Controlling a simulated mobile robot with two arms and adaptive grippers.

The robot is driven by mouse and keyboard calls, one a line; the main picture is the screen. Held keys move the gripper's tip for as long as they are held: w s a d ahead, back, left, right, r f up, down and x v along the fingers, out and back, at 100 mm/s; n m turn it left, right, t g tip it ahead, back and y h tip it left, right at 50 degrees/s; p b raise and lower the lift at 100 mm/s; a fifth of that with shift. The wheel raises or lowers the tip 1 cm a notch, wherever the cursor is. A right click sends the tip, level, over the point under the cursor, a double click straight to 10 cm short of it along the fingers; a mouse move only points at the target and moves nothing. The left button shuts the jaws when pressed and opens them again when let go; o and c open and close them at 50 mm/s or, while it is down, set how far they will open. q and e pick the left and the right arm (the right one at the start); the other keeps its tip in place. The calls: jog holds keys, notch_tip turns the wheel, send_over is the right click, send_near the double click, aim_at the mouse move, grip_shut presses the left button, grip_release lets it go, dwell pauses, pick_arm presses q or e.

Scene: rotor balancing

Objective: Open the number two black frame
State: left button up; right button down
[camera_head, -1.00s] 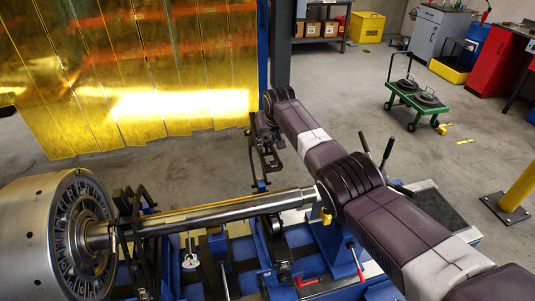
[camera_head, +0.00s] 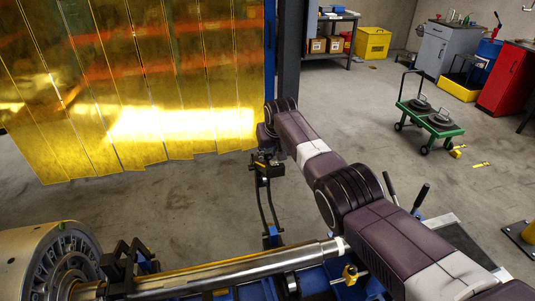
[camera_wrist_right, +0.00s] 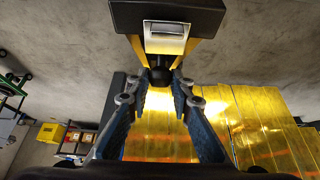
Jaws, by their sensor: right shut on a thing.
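A tall, curved black frame (camera_head: 266,206) stands behind the far end of the steel shaft (camera_head: 240,268) in the head view, leaning out away from the shaft. My right gripper (camera_head: 263,160) is at its top end. In the right wrist view, the blue-padded fingers of the right gripper (camera_wrist_right: 159,88) close around a dark knob (camera_wrist_right: 158,76) under a black block with a silver plate (camera_wrist_right: 165,38). Another black frame (camera_head: 122,268) stands at the shaft's left part, beside the rotor (camera_head: 50,262). No number is legible on either frame. My left gripper is out of view.
A yellow strip curtain (camera_head: 130,90) and a blue post (camera_head: 270,50) stand behind. A green cart (camera_head: 432,118) with dark discs is at the right.

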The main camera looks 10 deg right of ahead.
jog(key=shift+w+r, duration=0.2)
jog(key=shift+r, duration=0.1)
jog(key=c, duration=2)
grip_release()
jog(key=shift+c, duration=0.2)
jog(key=o, duration=0.3)
jog(key=shift+s, duration=0.2)
jog(key=shift+f, duration=0.1)
jog(key=shift+v, duration=1.25)
jog(key=v, duration=0.9)
jog(key=shift+s+r, duration=0.25)
